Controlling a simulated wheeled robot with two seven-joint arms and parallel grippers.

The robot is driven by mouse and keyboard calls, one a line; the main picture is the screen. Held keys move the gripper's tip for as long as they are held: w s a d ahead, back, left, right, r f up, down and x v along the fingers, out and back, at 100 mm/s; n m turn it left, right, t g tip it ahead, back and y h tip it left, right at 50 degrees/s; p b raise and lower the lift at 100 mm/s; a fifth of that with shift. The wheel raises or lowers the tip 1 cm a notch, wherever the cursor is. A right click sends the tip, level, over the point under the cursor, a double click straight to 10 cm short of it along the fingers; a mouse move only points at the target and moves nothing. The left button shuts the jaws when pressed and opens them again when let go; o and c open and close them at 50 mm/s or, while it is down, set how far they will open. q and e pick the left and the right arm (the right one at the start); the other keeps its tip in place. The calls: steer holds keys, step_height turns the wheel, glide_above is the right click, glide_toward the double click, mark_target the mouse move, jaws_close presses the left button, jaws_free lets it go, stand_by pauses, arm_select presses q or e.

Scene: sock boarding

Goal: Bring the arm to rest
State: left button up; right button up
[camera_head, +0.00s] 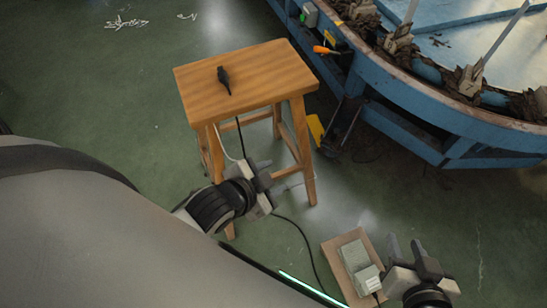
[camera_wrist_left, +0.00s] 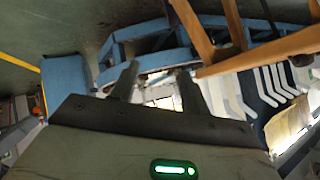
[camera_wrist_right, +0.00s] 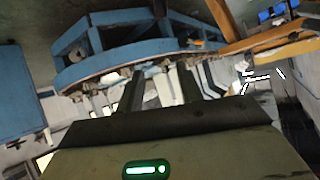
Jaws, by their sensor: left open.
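In the head view my left gripper (camera_head: 266,176) is beside the near legs of a wooden stool (camera_head: 273,66), below its top. It holds nothing that I can see. The left wrist view shows its two fingers (camera_wrist_left: 156,82) apart with nothing between them. My right gripper (camera_head: 410,252) is at the lower right, just right of a pale box on a board. The right wrist view shows its fingers (camera_wrist_right: 160,85) apart and empty. A small dark object (camera_head: 224,80) lies on the stool top, away from both grippers.
A large blue curved machine frame (camera_head: 415,95) fills the upper right, with an orange-handled item (camera_head: 325,50) at its edge. A pale box (camera_head: 355,258) sits on a wooden board (camera_head: 330,252) low down. A dark cable (camera_head: 305,240) runs nearby.

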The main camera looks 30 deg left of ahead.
arm_select(q)
steer(key=n, duration=0.2)
steer(key=s+d+r+n+h, duration=0.1)
steer(key=n, duration=0.1)
steer(key=s+d+r+n, duration=0.1)
steer(key=shift+s+d+n+t+h, duration=0.1)
steer(key=shift+d+n+t+h, duration=0.15)
steer(key=shift+n+t+h, duration=0.15)
steer(key=shift+r, duration=0.1)
steer(key=shift+a+p, duration=0.1)
steer(key=shift+p, duration=0.45)
